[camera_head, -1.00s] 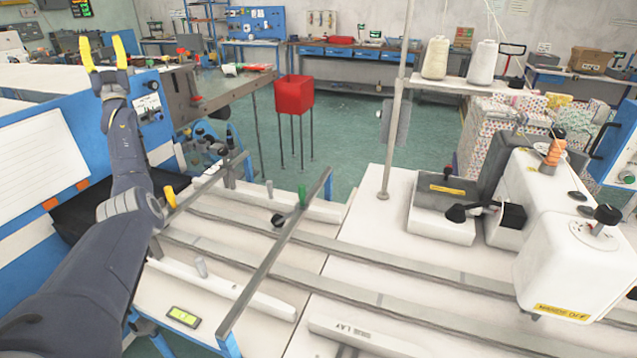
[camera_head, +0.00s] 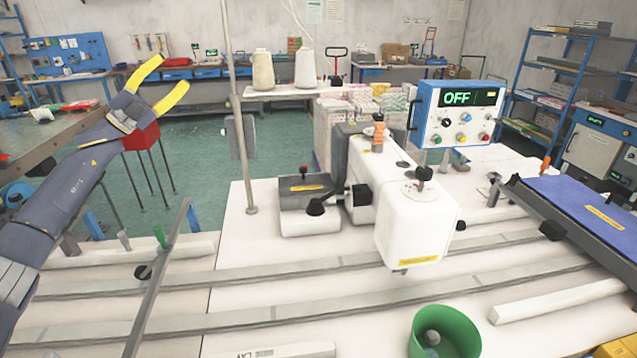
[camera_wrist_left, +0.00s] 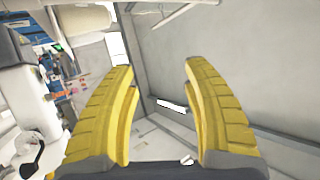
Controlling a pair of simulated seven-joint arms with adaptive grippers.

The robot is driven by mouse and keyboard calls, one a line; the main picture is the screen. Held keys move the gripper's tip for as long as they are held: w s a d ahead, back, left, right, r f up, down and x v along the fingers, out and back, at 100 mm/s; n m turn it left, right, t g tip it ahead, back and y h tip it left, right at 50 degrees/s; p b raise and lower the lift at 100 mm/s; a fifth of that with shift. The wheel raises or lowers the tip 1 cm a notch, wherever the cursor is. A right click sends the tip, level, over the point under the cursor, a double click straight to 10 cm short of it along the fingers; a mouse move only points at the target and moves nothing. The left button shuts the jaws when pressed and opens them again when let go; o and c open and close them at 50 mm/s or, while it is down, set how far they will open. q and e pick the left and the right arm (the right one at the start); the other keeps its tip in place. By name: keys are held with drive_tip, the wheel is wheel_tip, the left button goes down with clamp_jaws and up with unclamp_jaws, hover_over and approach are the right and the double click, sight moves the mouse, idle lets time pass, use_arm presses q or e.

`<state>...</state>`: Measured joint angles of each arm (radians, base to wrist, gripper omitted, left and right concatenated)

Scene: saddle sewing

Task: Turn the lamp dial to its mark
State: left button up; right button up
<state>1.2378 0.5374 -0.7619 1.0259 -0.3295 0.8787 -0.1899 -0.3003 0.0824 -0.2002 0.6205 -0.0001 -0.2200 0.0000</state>
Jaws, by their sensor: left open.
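My left gripper (camera_head: 168,78) has yellow fingers spread apart and empty, raised at the upper left of the head view. The left wrist view also shows its open fingers (camera_wrist_left: 160,85) with nothing between them. A white sewing machine (camera_head: 415,228) stands well to its right. On top, a black knob (camera_head: 424,174) sits on a round white plate with small marks. Behind it, a blue-framed control box (camera_head: 430,119) shows "OFF" in green and carries several small knobs, one black (camera_head: 446,122). I cannot tell which knob is the lamp dial. My right gripper is out of view.
Two thread cones (camera_head: 263,70) stand on a shelf held by a thin upright pole (camera_head: 240,150), between my left gripper and the machine. A green bin (camera_head: 418,340) stands at the front. A blue pad (camera_head: 590,212) lies at the right. Long rails (camera_head: 270,278) cross the white table.

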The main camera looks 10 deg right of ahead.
use_arm(q)
drive_tip(key=s+d+f+m+g, duration=0.2)
drive_tip(key=d+f+g, duration=0.4)
drive_tip(key=d, duration=0.4)
drive_tip(key=m+g+y, duration=0.1)
drive_tip(key=g+y, duration=0.3)
drive_tip(key=g, duration=0.2)
approach(332, 198)
drive_tip(key=d, duration=0.3)
drive_tip(key=w+d, duration=0.1)
drive_tip(key=d, duration=0.3)
drive_tip(key=d+f, duration=0.1)
drive_tip(key=d, duration=0.2)
drive_tip(key=shift+w+d+f, duration=0.1)
drive_tip(key=shift+w+d, duration=0.05)
drive_tip(key=shift+w, duration=0.1)
drive_tip(key=shift+c, duration=0.4)
clamp_jaws()
